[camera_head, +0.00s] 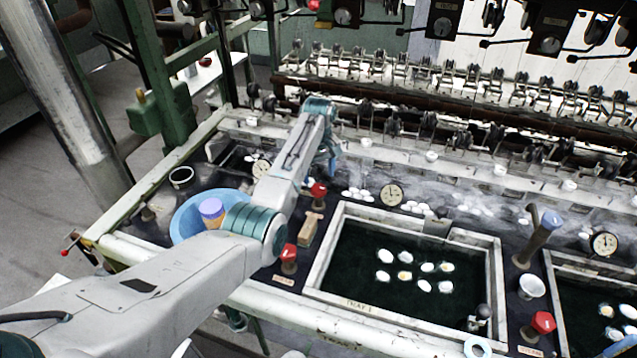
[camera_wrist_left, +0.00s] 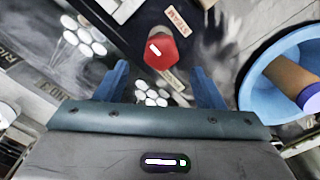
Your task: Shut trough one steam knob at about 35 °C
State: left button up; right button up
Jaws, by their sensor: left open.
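A red knob (camera_head: 319,189) stands on the dark deck just left of the top left corner of the trough (camera_head: 325,268). In the left wrist view, a red knob (camera_wrist_left: 161,50) beside a label reading STEAM lies ahead of my left gripper (camera_wrist_left: 159,70). Its two blue fingers are spread, one to each side of the knob's line, and nothing is between them. My left gripper (camera_head: 329,160) also shows in the head view, partly hidden by its arm, above and behind the red knob. A round dial (camera_head: 391,194) stands behind the trough; its reading is too small to tell.
White cocoons (camera_head: 404,275) float in the trough's dark water. A second red knob (camera_head: 289,254) stands at its left side, and another (camera_head: 541,322) at right. A blue basin (camera_head: 183,222) is partly under my arm. Reeling machinery (camera_head: 420,75) and steam lie behind.

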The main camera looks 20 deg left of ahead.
aim_at(319, 188)
pick_arm(q)
notch_tip(319, 188, down, 4)
jog(key=shift+s+f+p, duration=0.15)
jog(key=shift+f+p, duration=0.1)
jog(key=shift+p, duration=0.05)
jog(key=c, duration=0.7)
jog(key=shift+c, duration=1.4)
pick_arm(e)
jog(key=shift+s+d+r, duration=0.1)
jog(key=shift+s+r, duration=0.15)
jog(key=shift+s, duration=0.4)
jog(key=shift+s+d+r, duration=0.1)
jog(key=shift+s+r, duration=0.1)
jog(key=shift+s, duration=0.4)
